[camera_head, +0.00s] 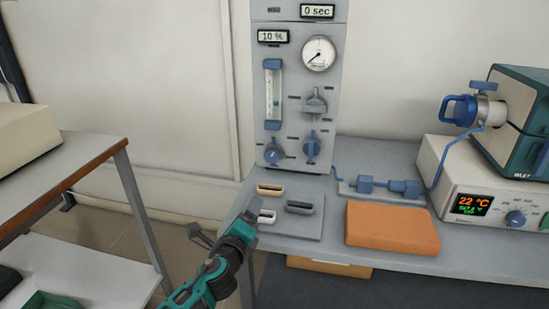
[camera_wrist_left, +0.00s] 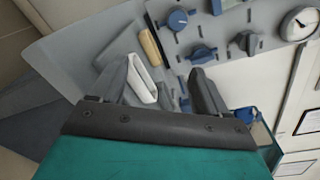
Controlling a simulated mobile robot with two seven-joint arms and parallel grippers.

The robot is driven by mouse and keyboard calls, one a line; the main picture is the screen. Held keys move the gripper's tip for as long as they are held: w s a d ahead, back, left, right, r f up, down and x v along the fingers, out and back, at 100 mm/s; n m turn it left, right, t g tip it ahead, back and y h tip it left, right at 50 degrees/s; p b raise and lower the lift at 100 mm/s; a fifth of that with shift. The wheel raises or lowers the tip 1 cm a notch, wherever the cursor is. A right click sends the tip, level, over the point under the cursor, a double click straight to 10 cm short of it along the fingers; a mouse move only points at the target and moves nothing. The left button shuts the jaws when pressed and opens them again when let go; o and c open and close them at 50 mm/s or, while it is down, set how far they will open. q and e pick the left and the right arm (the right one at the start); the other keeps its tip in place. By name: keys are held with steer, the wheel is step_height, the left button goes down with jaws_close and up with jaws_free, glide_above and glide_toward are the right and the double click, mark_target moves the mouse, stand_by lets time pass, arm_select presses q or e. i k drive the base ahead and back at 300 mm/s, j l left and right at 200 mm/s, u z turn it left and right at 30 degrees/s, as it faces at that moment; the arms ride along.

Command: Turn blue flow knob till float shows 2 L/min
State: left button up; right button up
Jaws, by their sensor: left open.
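The blue flow knob (camera_head: 272,155) is round and sits low on the left of the grey gas panel (camera_head: 262,105), under the clear flowmeter tube (camera_head: 272,95) with blue end caps. The float's level is too small to read. The knob also shows near the top of the left wrist view (camera_wrist_left: 178,20). My left gripper (camera_wrist_left: 162,70) is open, its two dark fingers apart and nothing held between them. In the head view its teal and dark body stands below and left of the knob, near the bench's left edge, apart from the knob. My right gripper is out of view.
A blue valve handle (camera_head: 311,147) and grey selector (camera_head: 314,104) are right of the knob. A plate with tan, white and dark handles (camera_head: 300,229) lies below the panel. An orange block (camera_head: 392,228), blue fittings and a furnace controller (camera_head: 470,190) stand to the right.

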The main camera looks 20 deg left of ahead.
mark_target(272, 156)
steer(key=j+z, duration=0.35)
steer(key=j, duration=0.15)
steer(key=i+j, duration=0.7)
steer(key=z, duration=0.05)
